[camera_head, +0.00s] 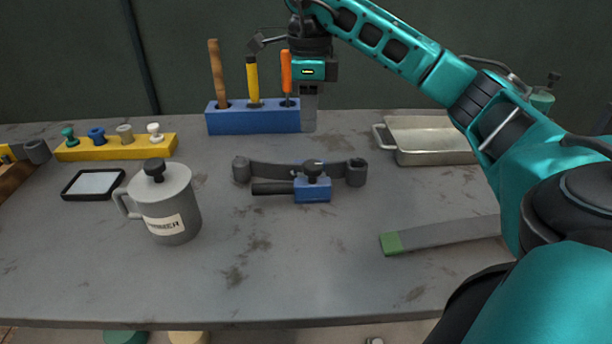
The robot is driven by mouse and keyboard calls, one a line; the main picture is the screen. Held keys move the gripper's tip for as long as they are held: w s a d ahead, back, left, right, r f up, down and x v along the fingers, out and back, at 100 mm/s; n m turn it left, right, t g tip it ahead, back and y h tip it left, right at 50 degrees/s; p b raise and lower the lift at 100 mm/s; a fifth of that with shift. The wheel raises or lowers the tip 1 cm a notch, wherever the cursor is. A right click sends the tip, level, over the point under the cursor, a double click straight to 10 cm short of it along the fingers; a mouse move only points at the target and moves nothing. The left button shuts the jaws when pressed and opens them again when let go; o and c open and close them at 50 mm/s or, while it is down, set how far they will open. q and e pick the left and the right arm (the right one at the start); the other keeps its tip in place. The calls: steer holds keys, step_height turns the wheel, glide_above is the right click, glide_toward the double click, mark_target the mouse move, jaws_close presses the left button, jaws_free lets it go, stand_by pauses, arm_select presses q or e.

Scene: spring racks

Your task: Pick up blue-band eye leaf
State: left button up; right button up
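A dark grey leaf (275,170) with a rolled eye at each end lies across the middle of the table. A blue clamp block (313,190) with a black knob and a black handle sits at its front and hides part of it. I cannot make out a separate blue band on this leaf. My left gripper is out of view.
A blue tool block (240,122) with upright handled tools stands at the back. A yellow peg rack (90,152), black-framed pad (94,184) and grey mug (171,215) are left. A metal tray (425,157) and green-ended flat leaf (440,234) are right. The front middle is clear.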

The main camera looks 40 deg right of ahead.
mark_target(301, 171)
step_height(301, 171, down, 4)
steer(key=shift+r+b, duration=0.25)
steer(key=shift+b, duration=0.1)
steer(key=f+b, duration=0.1)
steer(key=f, duration=0.5)
steer(key=shift+w+b, duration=0.2)
steer(key=shift+b, duration=0.2)
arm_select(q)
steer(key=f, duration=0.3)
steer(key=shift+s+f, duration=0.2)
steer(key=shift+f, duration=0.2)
arm_select(e)
steer(key=shift+s+f, duration=0.1)
steer(key=shift+f, duration=0.05)
steer(key=shift+a+f, duration=0.1)
steer(key=shift+f, duration=0.1)
jaws_close()
steer(key=shift+r, duration=0.15)
